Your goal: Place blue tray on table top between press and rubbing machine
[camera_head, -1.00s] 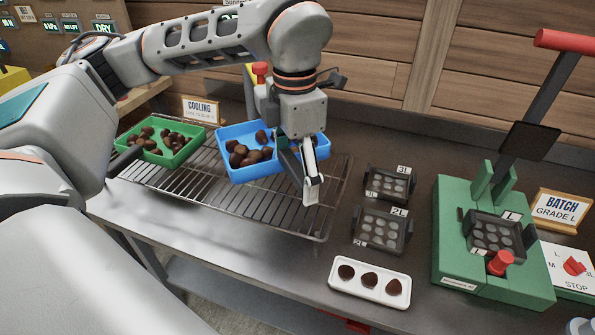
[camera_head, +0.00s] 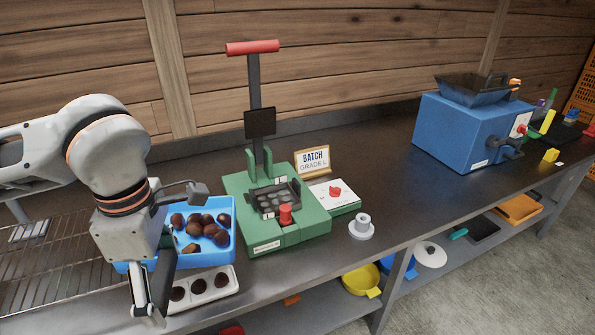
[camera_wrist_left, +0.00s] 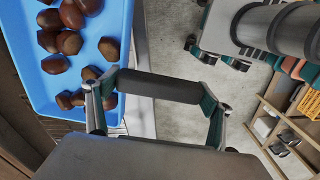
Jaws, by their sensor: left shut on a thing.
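The blue tray (camera_head: 233,235), with several brown chestnuts in it, is left of the green press (camera_head: 285,232). The tray overlaps the white sample dish (camera_head: 222,279) in the picture. The blue rubbing machine (camera_head: 450,130) stands farther right on the table top (camera_head: 390,185). My right gripper is not in view.
Beside the press are a switch box (camera_head: 340,203), a BATCH GRADE L sign (camera_head: 313,161) and a grey spool-like piece (camera_head: 362,228). Bare table lies between these and the rubbing machine. The press lever (camera_head: 254,90) stands tall. A wire rack (camera_head: 50,260) is at left.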

